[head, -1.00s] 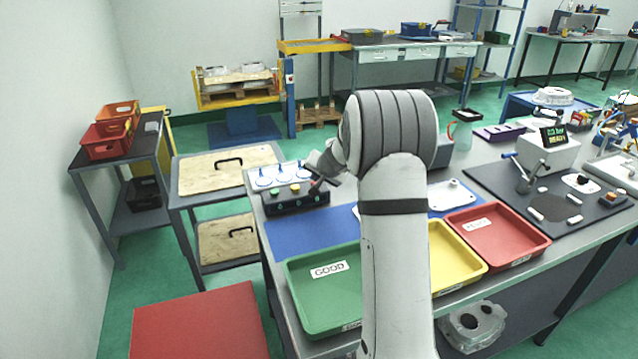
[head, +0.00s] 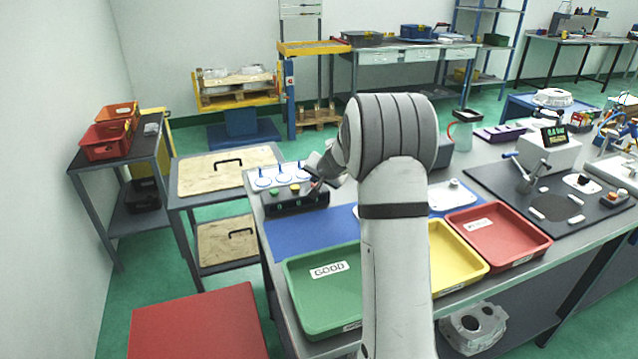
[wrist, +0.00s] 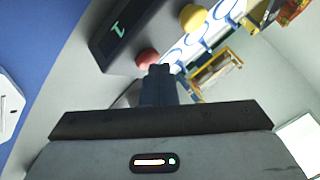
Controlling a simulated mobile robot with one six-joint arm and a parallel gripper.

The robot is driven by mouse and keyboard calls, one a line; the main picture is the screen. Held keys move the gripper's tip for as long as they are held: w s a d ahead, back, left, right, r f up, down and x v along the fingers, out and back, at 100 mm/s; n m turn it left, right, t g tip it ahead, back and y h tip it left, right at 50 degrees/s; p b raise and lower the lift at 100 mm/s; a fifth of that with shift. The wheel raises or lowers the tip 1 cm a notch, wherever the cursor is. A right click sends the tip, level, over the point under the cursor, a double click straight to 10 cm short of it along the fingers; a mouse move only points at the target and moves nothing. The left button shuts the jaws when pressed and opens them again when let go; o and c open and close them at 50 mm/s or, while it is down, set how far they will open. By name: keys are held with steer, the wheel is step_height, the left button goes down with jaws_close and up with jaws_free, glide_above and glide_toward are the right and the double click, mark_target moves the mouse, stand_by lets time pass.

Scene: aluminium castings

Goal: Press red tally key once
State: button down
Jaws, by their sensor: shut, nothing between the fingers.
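The dark tally box (head: 297,206) stands at the left end of the bench, with green (head: 274,192) and yellow (head: 295,189) keys on its top. In the wrist view, the red key (wrist: 147,59) is a round red dome near the box's edge, beside the yellow key (wrist: 193,17). My gripper (wrist: 161,70) is shut and empty, its fingertips right at the red key and partly overlapping it in the picture. I cannot tell whether they touch it. In the head view, my gripper (head: 317,184) is over the box's right end and hides the red key.
A white plate with blue rings (head: 283,174) lies behind the box. A blue mat (head: 300,240) and green (head: 293,285), yellow (head: 484,268) and red (head: 546,240) trays lie in front and to the right. My arm blocks the middle of the head view.

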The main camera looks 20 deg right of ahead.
steer(key=shift+r, duration=0.1)
steer(key=shift+r+p, duration=0.6)
steer(key=shift+r, duration=0.2)
steer(key=shift+r+p, duration=1.9)
steer(key=shift+r, duration=0.7)
steer(key=shift+f, duration=0.1)
